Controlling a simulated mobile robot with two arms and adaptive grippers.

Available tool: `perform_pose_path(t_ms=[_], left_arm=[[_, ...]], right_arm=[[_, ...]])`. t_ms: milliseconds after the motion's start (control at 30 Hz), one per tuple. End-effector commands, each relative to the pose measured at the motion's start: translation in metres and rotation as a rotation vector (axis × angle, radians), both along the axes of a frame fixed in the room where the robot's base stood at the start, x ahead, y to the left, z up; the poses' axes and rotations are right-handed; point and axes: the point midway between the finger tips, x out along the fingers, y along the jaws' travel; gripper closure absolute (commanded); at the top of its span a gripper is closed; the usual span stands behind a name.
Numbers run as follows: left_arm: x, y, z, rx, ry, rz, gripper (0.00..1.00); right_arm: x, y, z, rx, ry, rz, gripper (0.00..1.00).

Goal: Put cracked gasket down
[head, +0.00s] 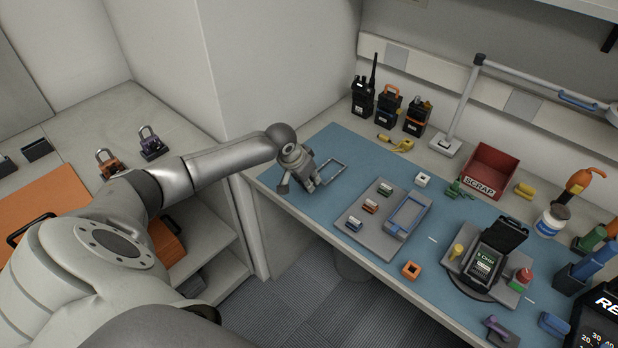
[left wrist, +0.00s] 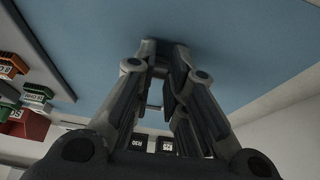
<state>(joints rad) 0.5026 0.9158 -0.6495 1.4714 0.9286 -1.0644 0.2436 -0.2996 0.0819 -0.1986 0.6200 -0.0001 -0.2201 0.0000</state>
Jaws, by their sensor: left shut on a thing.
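The gasket (head: 339,162) is a thin, dark rectangular frame in the head view, at the left end of the blue mat (head: 300,204). My left gripper (head: 308,183) is shut on one side of it. The rest of the frame sticks out to the right of the fingers. I cannot tell whether it touches the mat or hangs just above it. Any crack is too small to see. In the left wrist view the fingers (left wrist: 163,75) are close together over the blue mat, and the gasket is mostly hidden. My right gripper is not in view.
A grey tray (head: 370,233) with small coloured modules and a blue frame lies right of the gripper. A red SCRAP bin (head: 490,168) stands farther back. Radios (head: 388,107) stand along the wall. The mat around the gripper is clear.

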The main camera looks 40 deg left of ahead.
Motion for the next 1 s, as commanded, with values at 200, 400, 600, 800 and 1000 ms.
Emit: perform_pose_path(t_ms=[200,400,600,800,1000], left_arm=[[0.000,0.000,0.000,0.000,-0.001,0.000,0.72],[0.000,0.000,0.000,0.000,-0.001,0.000,0.65],[0.001,0.000,0.003,0.001,-0.002,0.000,0.65],[-0.004,0.002,0.023,0.002,-0.002,0.000,0.65],[-0.020,0.004,0.058,0.002,-0.003,0.000,0.65]], right_arm=[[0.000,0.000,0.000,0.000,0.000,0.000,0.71],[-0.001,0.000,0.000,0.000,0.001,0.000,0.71],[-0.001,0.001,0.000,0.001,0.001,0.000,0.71],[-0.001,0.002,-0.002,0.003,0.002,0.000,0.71],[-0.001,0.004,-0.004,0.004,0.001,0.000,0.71]])
